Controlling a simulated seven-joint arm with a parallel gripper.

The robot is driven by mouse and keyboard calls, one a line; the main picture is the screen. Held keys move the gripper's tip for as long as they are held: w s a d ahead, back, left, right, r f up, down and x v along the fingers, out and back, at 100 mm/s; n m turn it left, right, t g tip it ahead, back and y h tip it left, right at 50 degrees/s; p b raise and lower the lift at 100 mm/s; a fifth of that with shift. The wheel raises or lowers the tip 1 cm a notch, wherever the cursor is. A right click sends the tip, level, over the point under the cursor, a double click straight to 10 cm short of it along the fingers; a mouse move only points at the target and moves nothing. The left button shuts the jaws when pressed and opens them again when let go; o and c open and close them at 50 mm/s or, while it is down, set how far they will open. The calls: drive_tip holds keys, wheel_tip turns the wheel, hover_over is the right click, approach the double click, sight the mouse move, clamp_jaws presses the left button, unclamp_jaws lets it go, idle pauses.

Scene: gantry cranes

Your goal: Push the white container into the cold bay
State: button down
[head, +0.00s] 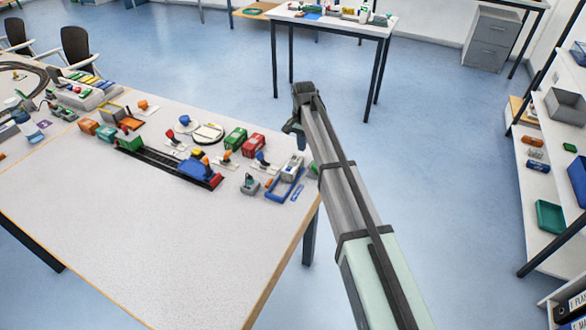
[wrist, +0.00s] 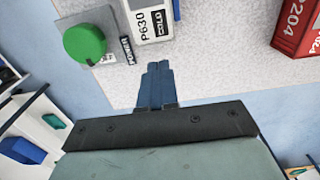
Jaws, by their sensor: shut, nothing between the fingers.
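The white container (head: 292,168) stands near the right end of the table, beside a blue-edged bay (head: 272,195). I cannot read the bay's label in the head view. In the wrist view the container (wrist: 146,22) shows the letters P630 and COLD at the top. My gripper (wrist: 160,68) is shut and empty, with its dark blue fingers pointing at the container's near end.
A red container (head: 253,145) and a green one (head: 235,138) stand to the left. A model crane track (head: 165,160) lies further left. A grey block with a green knob (wrist: 84,44) is beside the white container. The table's front (head: 170,240) is clear.

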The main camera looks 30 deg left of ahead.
sight(292, 165)
drive_tip(key=shift+f, duration=0.15)
drive_tip(key=shift+f, duration=1.35)
drive_tip(key=shift+s, duration=0.15)
drive_tip(key=shift+s, duration=4.5)
drive_tip(key=shift+w, duration=0.2)
drive_tip(key=shift+w, duration=0.45)
drive_tip(key=shift+r, duration=0.15)
